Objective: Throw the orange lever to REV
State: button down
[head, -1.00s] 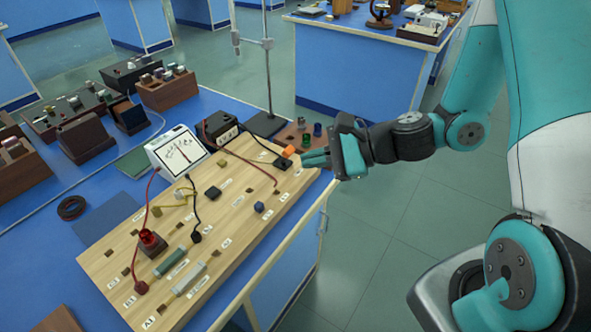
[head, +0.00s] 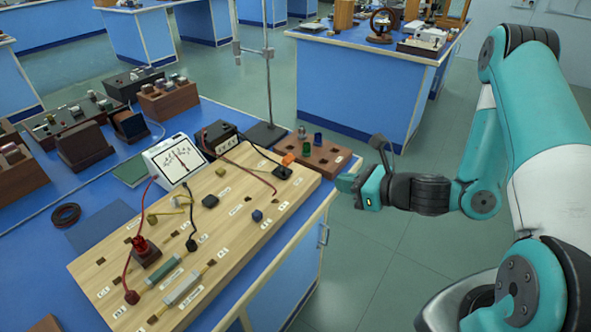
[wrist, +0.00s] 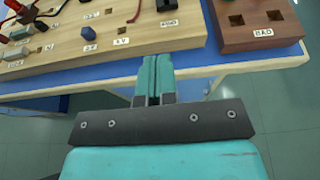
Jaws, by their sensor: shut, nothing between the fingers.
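The orange lever (head: 288,159) stands on a small black base (head: 282,172) at the far right end of the wooden board (head: 130,262) in the head view. Its orange end leans up and to the right in the picture. In the wrist view part of the black base (wrist: 170,4) shows at the top edge, with a white label in front of it; the orange end is out of frame. My gripper (head: 347,184) is shut and empty, to the right of the board, apart from the lever. Its closed fingers (wrist: 155,65) point toward the board in the wrist view.
A brown block (head: 322,157) with coloured pegs stands beyond the lever, with a metal stand (head: 268,85) behind it. A white meter (head: 175,160), a black box and wires occupy the board's back side. The floor beside the bench, under my gripper, is clear.

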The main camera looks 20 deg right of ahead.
aim_at(286, 164)
jog(key=b+x, duration=0.8)
jog(key=x, duration=0.1)
jog(key=shift+w+a, duration=0.25)
jog(key=shift+a, duration=0.15)
jog(key=shift+w+a+r+p, duration=0.3)
jog(key=shift+w+a+r, duration=0.25)
jog(key=shift+w+r, duration=0.2)
jog(key=shift+w+a, duration=0.25)
jog(key=shift+w, duration=0.3)
